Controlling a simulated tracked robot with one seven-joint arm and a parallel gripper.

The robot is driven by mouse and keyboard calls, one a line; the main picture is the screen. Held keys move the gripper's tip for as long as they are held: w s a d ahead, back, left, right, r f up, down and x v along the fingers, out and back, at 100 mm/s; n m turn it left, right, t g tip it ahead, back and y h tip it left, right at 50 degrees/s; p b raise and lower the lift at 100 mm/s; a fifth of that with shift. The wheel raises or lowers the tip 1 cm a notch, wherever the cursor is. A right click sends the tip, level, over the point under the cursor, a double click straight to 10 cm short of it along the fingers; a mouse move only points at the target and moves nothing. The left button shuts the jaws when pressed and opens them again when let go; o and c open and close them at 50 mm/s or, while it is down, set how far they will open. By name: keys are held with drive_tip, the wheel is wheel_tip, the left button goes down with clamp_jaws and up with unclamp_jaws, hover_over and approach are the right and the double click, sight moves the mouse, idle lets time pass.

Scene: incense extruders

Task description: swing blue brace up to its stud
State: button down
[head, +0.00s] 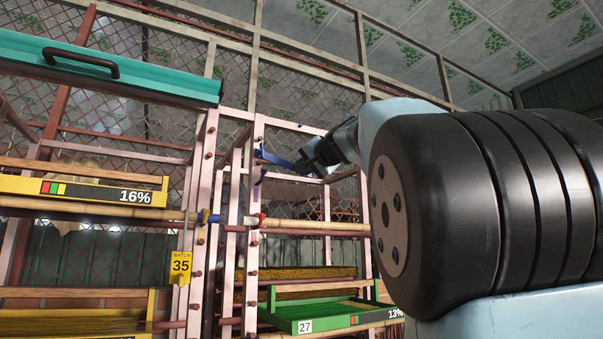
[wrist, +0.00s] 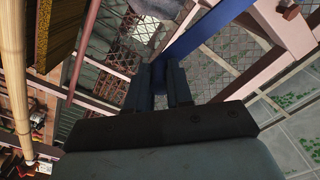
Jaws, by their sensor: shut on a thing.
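The blue brace (head: 283,161) is a flat bar at the pink upright of the rack, running rightward and slightly downward to my gripper (head: 316,157). In the wrist view the blue brace (wrist: 205,38) runs from between the fingers up to the upper right. My gripper (wrist: 160,88) is shut on its near end.
A bamboo pole (head: 315,226) with blue and red-white collars crosses below. A green tray (head: 330,316) marked 27 and yellow trays (head: 85,187) sit on the racks. Pink rails (wrist: 285,65) lie close to the brace.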

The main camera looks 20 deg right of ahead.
sight(295, 127)
drive_tip(key=shift+s+a+r+n, duration=0.1)
drive_tip(key=shift+a+r+n, duration=0.4)
drive_tip(key=shift+r+n, duration=1.35)
drive_tip(key=shift+a+r+n, duration=0.45)
drive_tip(key=shift+r+n, duration=1.45)
drive_tip(key=shift+s+a+r+n, duration=0.1)
drive_tip(key=shift+a+r+n, duration=0.4)
drive_tip(key=shift+r+n, duration=1.35)
drive_tip(key=c, duration=1)
unclamp_jaws()
drive_tip(key=s, duration=0.4)
drive_tip(key=s+d, duration=0.1)
drive_tip(key=s, duration=0.8)
drive_tip(key=shift+s+d+f, duration=0.1)
drive_tip(key=shift+s+d, duration=0.05)
drive_tip(key=shift+s, duration=0.15)
